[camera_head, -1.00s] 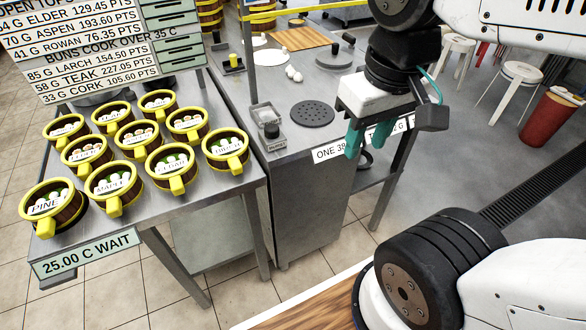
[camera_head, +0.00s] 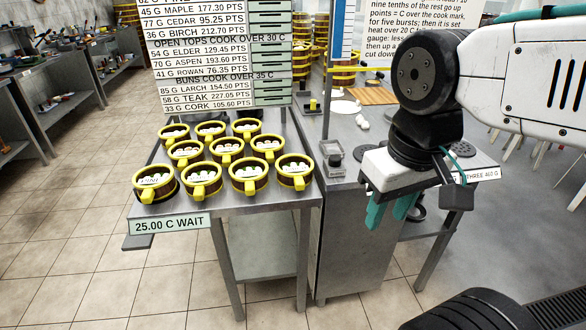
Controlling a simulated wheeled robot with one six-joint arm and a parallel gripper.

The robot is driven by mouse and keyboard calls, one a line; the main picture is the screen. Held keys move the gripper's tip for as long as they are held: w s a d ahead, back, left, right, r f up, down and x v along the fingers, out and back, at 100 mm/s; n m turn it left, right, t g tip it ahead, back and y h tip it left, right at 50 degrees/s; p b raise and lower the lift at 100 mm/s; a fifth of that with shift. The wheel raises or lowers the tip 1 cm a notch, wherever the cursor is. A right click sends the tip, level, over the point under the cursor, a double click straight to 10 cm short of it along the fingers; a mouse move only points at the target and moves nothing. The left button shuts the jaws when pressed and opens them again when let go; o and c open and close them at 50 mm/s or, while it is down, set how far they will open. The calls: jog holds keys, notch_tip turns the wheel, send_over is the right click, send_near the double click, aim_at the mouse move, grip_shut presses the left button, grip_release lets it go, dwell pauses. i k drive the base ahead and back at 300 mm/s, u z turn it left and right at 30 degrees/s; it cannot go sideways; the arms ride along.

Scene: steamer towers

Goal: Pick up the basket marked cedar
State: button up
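The basket marked cedar (camera_head: 249,187) is a round, yellow-rimmed basket with pale and green pieces inside. It stands third from the left in the front row on the steel table; its label is too small to read now but read "CEDAR" earlier. My gripper (camera_head: 389,212) hangs to the right of the table with its two teal fingers pointing down. The fingers are apart with nothing between them. In the picture it is well to the right of the cedar basket and touches nothing.
The maple basket (camera_head: 202,190) and birch basket (camera_head: 295,182) stand close on either side of it; the pine basket (camera_head: 155,195) is at the left end. More baskets stand behind. A "25.00 C WAIT" sign (camera_head: 170,224) fronts the table. Open tiled floor (camera_head: 100,255) lies at left.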

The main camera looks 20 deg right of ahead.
aim_at(249, 175)
jog(key=u, duration=0.3)
jog(key=i, duration=1.05)
jog(key=u, duration=0.25)
jog(key=k, duration=0.3)
jog(key=z, duration=0.9)
